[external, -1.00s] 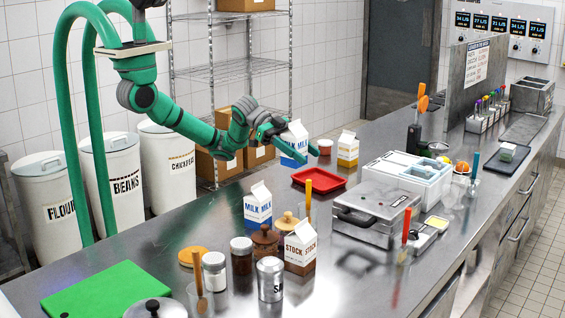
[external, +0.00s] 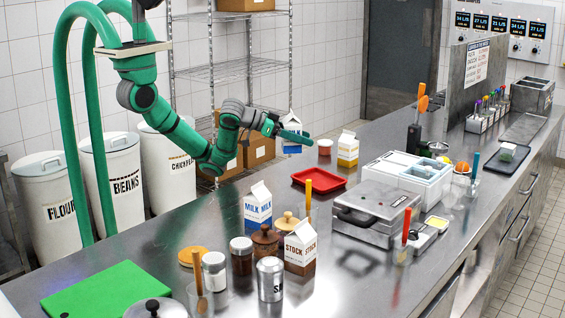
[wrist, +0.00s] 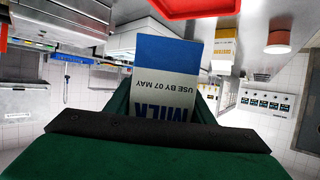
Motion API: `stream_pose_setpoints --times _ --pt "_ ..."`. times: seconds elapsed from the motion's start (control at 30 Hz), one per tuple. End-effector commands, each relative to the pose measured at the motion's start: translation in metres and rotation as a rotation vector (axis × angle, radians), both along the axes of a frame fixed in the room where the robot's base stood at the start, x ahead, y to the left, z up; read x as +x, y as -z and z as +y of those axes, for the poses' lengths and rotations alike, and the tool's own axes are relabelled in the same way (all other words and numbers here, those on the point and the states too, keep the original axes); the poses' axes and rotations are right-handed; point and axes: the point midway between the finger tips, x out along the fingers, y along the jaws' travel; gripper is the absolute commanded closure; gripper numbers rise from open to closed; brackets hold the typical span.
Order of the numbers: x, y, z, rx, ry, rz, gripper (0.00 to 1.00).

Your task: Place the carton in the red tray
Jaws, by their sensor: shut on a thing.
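My gripper (external: 297,134) is shut on a blue-and-white milk carton (external: 292,149) and holds it up behind the red tray, as the external view shows it. The carton looks about upright, and my gripper hides its middle. In the wrist view the carton (wrist: 165,72) sits between the fingers, with its lettering upside down. The red tray (external: 319,184) lies on the steel counter and looks empty. Part of the tray (wrist: 195,9) shows at the top of the wrist view, apart from the carton.
A yellow-and-white carton (external: 347,151) and a reddish cup (external: 325,147) stand behind the tray. Another milk carton (external: 258,207), a stock carton (external: 300,250) and several jars stand nearer the front. A white container (external: 410,174) and a steel appliance (external: 376,214) stand right of the tray.

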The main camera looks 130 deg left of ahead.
Motion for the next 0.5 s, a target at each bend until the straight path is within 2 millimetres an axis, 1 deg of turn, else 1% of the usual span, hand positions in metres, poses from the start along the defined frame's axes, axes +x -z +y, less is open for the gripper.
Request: stream_pose_setpoints --times 0.03,0.1,0.2,0.33,0.4,0.5 --pt "-0.014 0.002 0.006 -0.001 -0.066 -0.001 0.97" --pt "-0.033 0.004 0.014 0.000 -0.153 -0.001 0.97" --pt "-0.055 0.008 0.021 -0.001 -0.250 -0.001 0.97" --pt "-0.072 0.010 0.025 0.002 -0.325 -0.001 0.97" --pt "-0.077 0.010 0.027 0.003 -0.345 -0.001 0.97" --pt "-0.077 0.010 0.029 0.006 -0.355 -0.004 0.97"
